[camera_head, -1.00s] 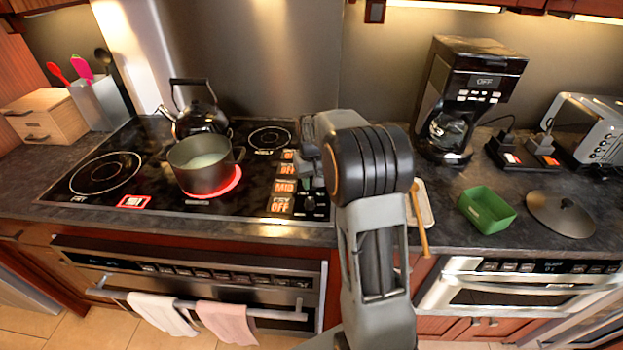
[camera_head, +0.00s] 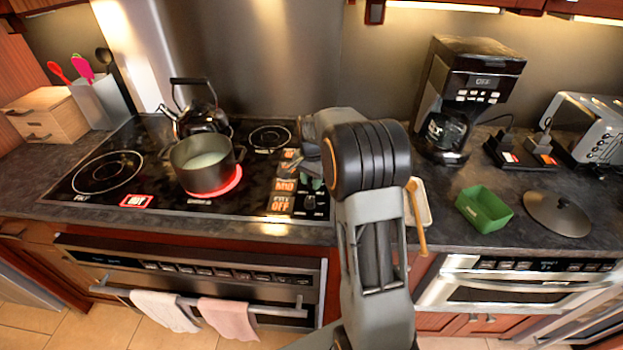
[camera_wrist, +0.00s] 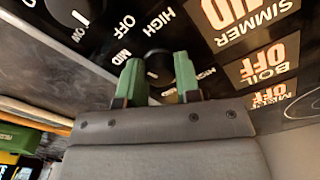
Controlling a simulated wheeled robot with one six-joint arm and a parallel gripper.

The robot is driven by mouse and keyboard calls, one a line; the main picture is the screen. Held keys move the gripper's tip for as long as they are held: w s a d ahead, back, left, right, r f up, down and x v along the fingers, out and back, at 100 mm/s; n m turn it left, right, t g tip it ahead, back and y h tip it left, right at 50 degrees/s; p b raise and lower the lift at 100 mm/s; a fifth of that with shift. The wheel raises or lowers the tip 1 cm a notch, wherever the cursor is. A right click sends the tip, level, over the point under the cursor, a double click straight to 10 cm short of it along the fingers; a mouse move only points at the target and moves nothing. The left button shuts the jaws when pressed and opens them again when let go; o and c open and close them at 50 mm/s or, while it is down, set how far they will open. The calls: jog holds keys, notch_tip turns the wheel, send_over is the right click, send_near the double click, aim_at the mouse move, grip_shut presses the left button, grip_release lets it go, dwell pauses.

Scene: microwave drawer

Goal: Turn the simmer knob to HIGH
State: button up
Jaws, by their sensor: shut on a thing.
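In the wrist view, a dark round knob (camera_wrist: 158,62) sits on the black control panel between the two green fingertips of my gripper (camera_wrist: 160,80). The gripper is shut on this knob. The labels MID and HIGH stand near it, and a small white mark shows on its lower part. The SIMMER display (camera_wrist: 247,15) reads MID in orange. In the head view, the orange MID display (camera_head: 284,185) shows left of my gripper (camera_head: 313,183); my arm hides part of the panel there.
Another knob (camera_wrist: 80,8) is partly in view at the wrist view's top left. A pot (camera_head: 202,165) stands on a glowing red burner, with a kettle (camera_head: 202,118) behind it. A green container (camera_head: 484,209) and a lid (camera_head: 557,214) lie on the right counter.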

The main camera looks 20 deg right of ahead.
jog(key=m, duration=0.4)
jog(key=shift+w+r, duration=0.1)
jog(key=m, duration=0.4)
jog(key=shift+m+p, duration=0.3)
dwell(0.5)
jog(key=o, duration=0.9)
notch_tip(320, 180, up, 14)
jog(key=shift+f, duration=0.15)
dwell(0.5)
